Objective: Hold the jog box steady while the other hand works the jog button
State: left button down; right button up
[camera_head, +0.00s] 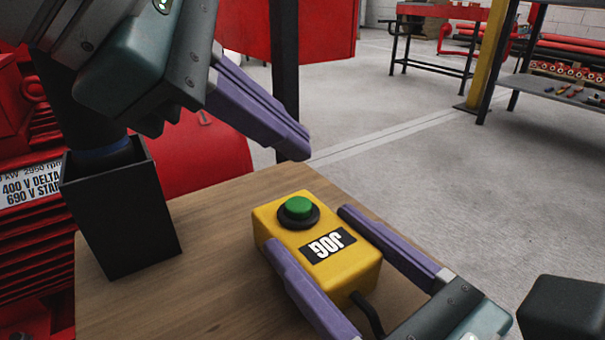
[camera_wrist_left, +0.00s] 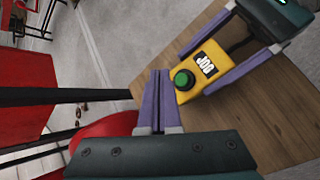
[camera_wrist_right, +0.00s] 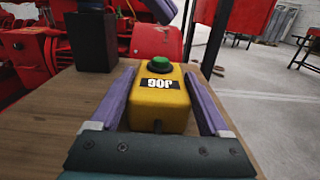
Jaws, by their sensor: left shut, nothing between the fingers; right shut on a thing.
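The yellow jog box (camera_head: 338,266) sits on the wooden table, with a green button (camera_head: 298,207) in a black collar on its top and a black JOG label. My right gripper (camera_head: 305,230) is shut on the box, one purple finger along each long side; the right wrist view shows the box (camera_wrist_right: 158,110) between both fingers. My left gripper (camera_head: 298,150) is shut and empty, its fingertips above and behind the green button, apart from it. In the left wrist view the closed left fingertips (camera_wrist_left: 157,74) show beside the button (camera_wrist_left: 184,79).
A black open-topped holder (camera_head: 125,215) stands on the wooden table (camera_head: 210,290) left of the box. Red machinery (camera_head: 30,260) is beyond the table's left edge. A dark post (camera_head: 285,80) rises behind the table. A black cable (camera_head: 368,312) leaves the box's near end.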

pick_arm(q)
jog(key=shift+r, duration=1.2)
pick_arm(e)
jog(key=o, duration=1.6)
jog(key=shift+c, duration=0.2)
